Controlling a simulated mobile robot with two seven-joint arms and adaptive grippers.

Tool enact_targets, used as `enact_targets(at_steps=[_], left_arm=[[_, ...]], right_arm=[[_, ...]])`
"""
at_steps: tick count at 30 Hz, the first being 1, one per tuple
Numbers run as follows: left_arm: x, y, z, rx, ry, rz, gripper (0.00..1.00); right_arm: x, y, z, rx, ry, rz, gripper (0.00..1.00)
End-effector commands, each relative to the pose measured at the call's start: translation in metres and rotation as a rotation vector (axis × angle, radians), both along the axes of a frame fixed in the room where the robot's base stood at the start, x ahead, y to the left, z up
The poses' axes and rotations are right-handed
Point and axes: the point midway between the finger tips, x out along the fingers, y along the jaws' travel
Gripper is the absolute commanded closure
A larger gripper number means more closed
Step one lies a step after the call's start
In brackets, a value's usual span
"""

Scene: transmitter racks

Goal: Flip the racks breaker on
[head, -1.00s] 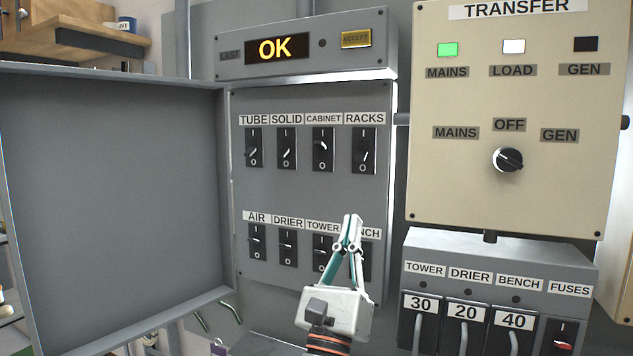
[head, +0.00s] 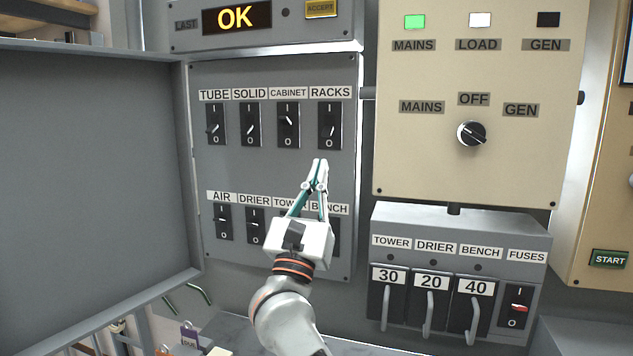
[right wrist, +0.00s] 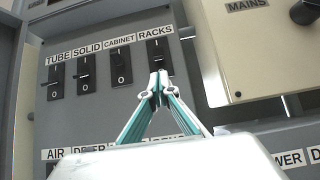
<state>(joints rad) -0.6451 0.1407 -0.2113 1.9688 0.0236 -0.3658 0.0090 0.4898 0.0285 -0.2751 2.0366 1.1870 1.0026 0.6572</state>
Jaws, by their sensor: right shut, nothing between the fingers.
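The racks breaker (head: 330,126) is a black toggle switch at the right end of the upper row on the grey panel, under the RACKS label (head: 330,92). Its lever appears to point down, toward the 0 mark. My right gripper (head: 318,163) is shut and empty, with its fingertips pointing up just below the racks breaker. In the right wrist view the racks breaker (right wrist: 160,54) stands right above the closed fingertips (right wrist: 158,80), which overlap its lower part. I cannot tell whether they touch it. My left gripper is not in view.
The cabinet breaker (head: 288,125) sits directly left, its lever up; tube (head: 215,125) and solid (head: 251,125) are further left. My right gripper partly covers the lower row. The open panel door (head: 95,170) stands left; the beige transfer box (head: 480,110) projects at right.

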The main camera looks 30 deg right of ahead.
Motion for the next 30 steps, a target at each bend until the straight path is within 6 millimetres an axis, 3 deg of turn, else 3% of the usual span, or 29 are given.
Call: enact_targets(at_steps=[3,9,30], left_arm=[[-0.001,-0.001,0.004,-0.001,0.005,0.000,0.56],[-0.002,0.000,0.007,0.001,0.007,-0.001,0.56],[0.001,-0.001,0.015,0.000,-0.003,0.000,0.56]], right_arm=[[0.009,-0.012,0.017,-0.002,-0.002,-0.002,1.00],[0.021,-0.025,0.031,-0.001,0.000,-0.001,1.00],[0.031,-0.028,0.035,0.012,0.012,-0.001,1.00]])
